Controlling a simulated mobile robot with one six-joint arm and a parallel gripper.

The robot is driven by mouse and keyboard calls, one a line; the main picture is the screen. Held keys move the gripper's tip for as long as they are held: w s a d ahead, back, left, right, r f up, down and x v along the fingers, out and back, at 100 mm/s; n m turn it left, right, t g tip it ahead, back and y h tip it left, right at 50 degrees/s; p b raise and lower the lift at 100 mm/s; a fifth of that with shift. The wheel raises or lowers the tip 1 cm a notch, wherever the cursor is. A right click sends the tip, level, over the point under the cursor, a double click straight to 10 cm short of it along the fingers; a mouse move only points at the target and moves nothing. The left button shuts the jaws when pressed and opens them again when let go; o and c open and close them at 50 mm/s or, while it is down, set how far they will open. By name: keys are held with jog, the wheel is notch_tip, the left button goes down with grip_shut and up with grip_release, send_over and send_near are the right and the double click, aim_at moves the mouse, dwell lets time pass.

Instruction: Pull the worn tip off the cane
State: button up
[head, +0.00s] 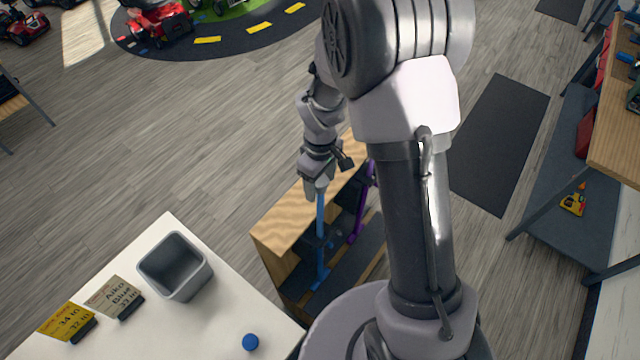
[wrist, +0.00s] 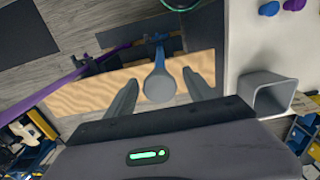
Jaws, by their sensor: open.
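A blue cane (head: 320,216) stands upright in a wooden rack (head: 283,222), its upper end at my gripper (head: 316,188). In the wrist view, the cane's rounded grey-blue tip (wrist: 160,86) faces the camera, with the blue shaft (wrist: 159,54) running away behind it. The open fingers of my gripper (wrist: 161,92) are on either side of the tip, with a visible gap at each side. In the head view the fingers largely hide the tip. A purple cane (head: 361,205) stands in the rack to the right, partly hidden by my arm.
A white table (head: 190,325) at lower left bears an open grey bin (head: 175,266), a blue cap-like piece (head: 250,342), a yellow card (head: 66,320) and a pale card reading "Aiko Blue 33 in" (head: 115,297). Open floor lies left of the rack. A workbench (head: 615,150) stands at right.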

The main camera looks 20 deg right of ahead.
aim_at(320, 180)
dwell(0.6)
grip_shut()
jog(key=shift+r, duration=0.15)
jog(key=shift+r+p, duration=1.9)
jog(key=shift+r, duration=1)
notch_tip(320, 180, up, 5)
jog(key=p, duration=0.3)
